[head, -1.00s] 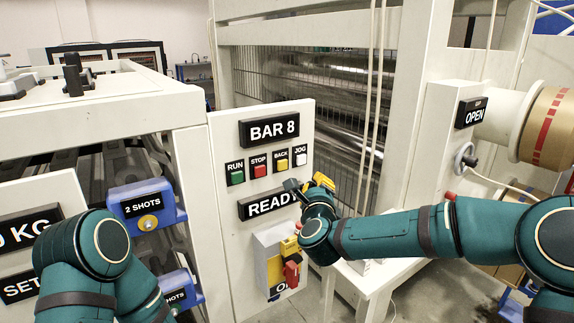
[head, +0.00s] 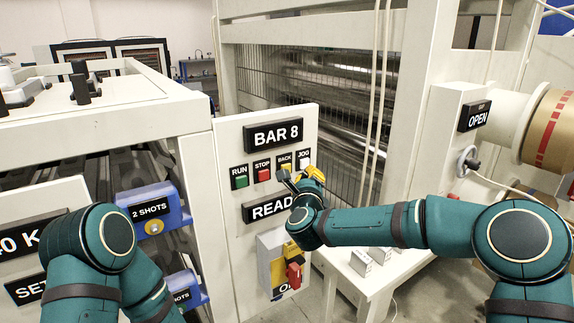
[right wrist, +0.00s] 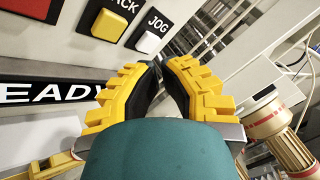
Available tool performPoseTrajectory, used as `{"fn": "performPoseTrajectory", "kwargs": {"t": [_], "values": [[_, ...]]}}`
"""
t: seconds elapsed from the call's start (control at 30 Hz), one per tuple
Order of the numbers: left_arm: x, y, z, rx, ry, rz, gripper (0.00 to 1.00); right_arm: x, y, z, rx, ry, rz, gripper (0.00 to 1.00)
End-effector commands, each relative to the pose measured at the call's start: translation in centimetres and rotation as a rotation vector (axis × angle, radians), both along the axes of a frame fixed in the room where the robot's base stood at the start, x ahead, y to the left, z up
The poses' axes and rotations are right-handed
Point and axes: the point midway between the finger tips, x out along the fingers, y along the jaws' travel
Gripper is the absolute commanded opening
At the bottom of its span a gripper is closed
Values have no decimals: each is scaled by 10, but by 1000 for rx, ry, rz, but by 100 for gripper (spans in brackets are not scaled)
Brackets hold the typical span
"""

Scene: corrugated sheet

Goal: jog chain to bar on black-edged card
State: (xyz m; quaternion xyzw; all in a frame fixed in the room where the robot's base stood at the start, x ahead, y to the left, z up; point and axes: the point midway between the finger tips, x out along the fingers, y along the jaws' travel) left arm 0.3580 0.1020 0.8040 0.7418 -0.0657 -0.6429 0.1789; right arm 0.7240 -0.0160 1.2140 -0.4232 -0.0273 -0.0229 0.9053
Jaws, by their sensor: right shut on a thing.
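The control panel (head: 232,140) stands upright in the head view. Its display (head: 273,135) reads BAR 8. The white JOG button (head: 303,166) is rightmost in its button row; it also shows in the right wrist view (right wrist: 148,42). My right gripper (head: 309,175) is just below and in front of that button. In the right wrist view its fingertips (right wrist: 160,66) are together, beneath the button with a small gap in the picture. What they hold cannot be made out. My left arm is at lower left, its gripper out of view. No chain or black-edged card can be made out.
Green RUN (head: 239,182), red STOP (head: 262,175) and yellow BACK (head: 286,166) buttons sit left of JOG. A partly covered READY display (head: 262,209) is below. A yellow and red switch (head: 284,270) sits lower down. A wire guard (head: 265,90) stands behind the panel.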

Motion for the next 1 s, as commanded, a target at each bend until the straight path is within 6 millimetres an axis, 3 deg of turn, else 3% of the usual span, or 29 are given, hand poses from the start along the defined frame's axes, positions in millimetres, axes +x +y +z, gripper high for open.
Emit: {"fn": "performPoseTrajectory", "kwargs": {"t": [0.07, 0.37, 0.73, 0.77, 0.8, 1.0], "values": [[2, 0, 9, 1, -5, 4, 57, 8, 7, 2, 0, 2, 1, 0], [1, 0, 2, 0, -2, 2, 57, 28, 21, -1, -1, 1, 1, 0], [1, 0, 3, 0, -2, 1, 57, 30, 22, -1, -2, 1, 1, 0], [1, 0, 3, 0, -2, 2, 57, 30, 22, -1, -2, 1, 1, 5], [1, 0, 3, 0, -2, 2, 57, 30, 22, -1, -2, 1, 1, 0], [1, 0, 3, 0, -2, 2, 57, 30, 22, -1, -2, 1, 1, 0]]}}
